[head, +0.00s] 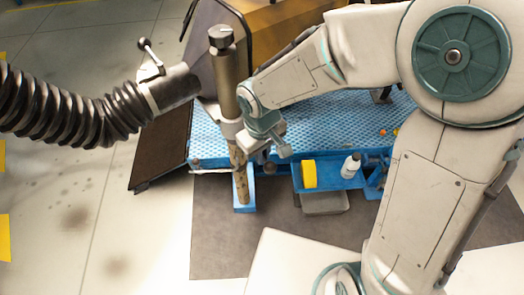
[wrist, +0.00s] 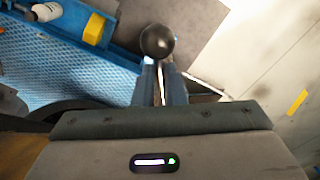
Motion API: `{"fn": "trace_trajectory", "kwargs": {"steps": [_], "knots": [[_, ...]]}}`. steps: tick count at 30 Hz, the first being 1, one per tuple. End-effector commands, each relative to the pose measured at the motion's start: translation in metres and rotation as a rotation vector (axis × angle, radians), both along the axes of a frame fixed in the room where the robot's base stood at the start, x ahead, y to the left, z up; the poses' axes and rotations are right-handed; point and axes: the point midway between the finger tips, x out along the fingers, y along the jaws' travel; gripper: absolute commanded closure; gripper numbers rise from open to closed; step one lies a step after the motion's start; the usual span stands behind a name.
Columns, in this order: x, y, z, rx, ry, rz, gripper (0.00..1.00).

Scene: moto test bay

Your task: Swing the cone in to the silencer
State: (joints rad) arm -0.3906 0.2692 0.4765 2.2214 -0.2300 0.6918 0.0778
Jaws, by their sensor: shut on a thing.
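A grey cone-like nozzle (head: 172,88) ends the black ribbed hose (head: 62,112) at the left of the head view. A lever with a ball knob (head: 145,44) stands up from it. My gripper (head: 262,140) is right of the nozzle, beside an upright grey tube (head: 228,85) with a dark cap. In the wrist view my gripper (wrist: 160,82) is shut on a slim part, with a dark ball (wrist: 157,42) showing at the fingertips. My gripper hides this part in the head view. I cannot clearly tell which part is the silencer.
A blue ribbed platform (head: 335,125) lies behind the tube. A yellow block (head: 309,174) and a white bottle (head: 350,166) sit along its front. A brown ramp (head: 160,148) slopes down at its left. The pale floor (head: 140,225) at front left is clear.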

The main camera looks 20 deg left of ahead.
Motion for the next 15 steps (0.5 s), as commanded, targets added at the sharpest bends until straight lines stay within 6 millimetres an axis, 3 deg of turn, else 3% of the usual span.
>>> {"fn": "trace_trajectory", "kwargs": {"steps": [1,3,4,15], "knots": [[0.0033,0.001,0.0025,0.006,-0.009,0.001,1.0],[0.0033,0.0008,0.0027,0.006,-0.009,0.0,0.75],[0.0031,0.0007,0.0025,0.005,-0.008,0.0,0.68],[0.0015,0.0003,0.0062,0.002,-0.005,-0.001,0.68]]}}
